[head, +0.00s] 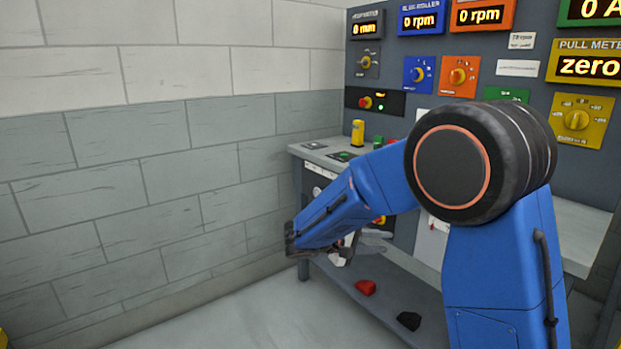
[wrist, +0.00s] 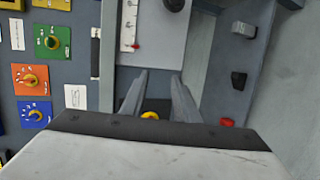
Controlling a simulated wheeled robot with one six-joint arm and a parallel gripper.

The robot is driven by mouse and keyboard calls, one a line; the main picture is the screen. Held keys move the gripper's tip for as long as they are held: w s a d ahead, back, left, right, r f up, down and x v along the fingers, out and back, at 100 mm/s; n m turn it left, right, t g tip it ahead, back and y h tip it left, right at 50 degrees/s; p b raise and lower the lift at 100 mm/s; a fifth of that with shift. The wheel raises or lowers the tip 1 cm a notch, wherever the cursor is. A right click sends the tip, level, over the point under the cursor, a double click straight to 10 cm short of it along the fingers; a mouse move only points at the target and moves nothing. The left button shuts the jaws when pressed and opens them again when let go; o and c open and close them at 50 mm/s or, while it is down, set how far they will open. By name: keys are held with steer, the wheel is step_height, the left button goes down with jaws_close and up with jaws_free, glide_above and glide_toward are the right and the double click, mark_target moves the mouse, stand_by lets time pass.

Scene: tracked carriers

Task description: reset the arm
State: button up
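My blue arm (head: 350,205) is bent at a large black joint (head: 450,168) and reaches left and down in front of the bench. In the wrist view the two grey fingers of my gripper (wrist: 160,78) stand apart, with no object clearly held between them. A small yellow thing (wrist: 150,115) shows low between the fingers; whether they touch it cannot be told. In the head view the gripper is mostly hidden behind the forearm's end.
A control panel (head: 405,60) with displays and coloured dials stands behind a grey bench (head: 312,148). A yellow cylinder (head: 357,132) stands on the bench. Red (head: 366,287) and black (head: 408,321) pieces lie on the lower shelf. A block wall (head: 130,150) fills the left.

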steer(key=s+d+r+m+g+y, duration=0.1)
steer(key=s+d+m+g+y, duration=0.15)
steer(key=s+d, duration=0.55)
steer(key=s+d+r+m+g+y, duration=0.15)
steer(key=s+d+y, duration=0.25)
steer(key=s, duration=0.8)
steer(key=s+a+t+y, duration=0.1)
steer(key=s+y, duration=0.2)
steer(key=s, duration=0.5)
steer(key=s+a+f+m+t+y, duration=0.1)
steer(key=s+y, duration=0.3)
steer(key=s, duration=0.5)
steer(key=shift+a+f+t, duration=0.2)
steer(key=shift+a+t, duration=0.5)
steer(key=shift+o, duration=0.6)
steer(key=shift+s, duration=0.1)
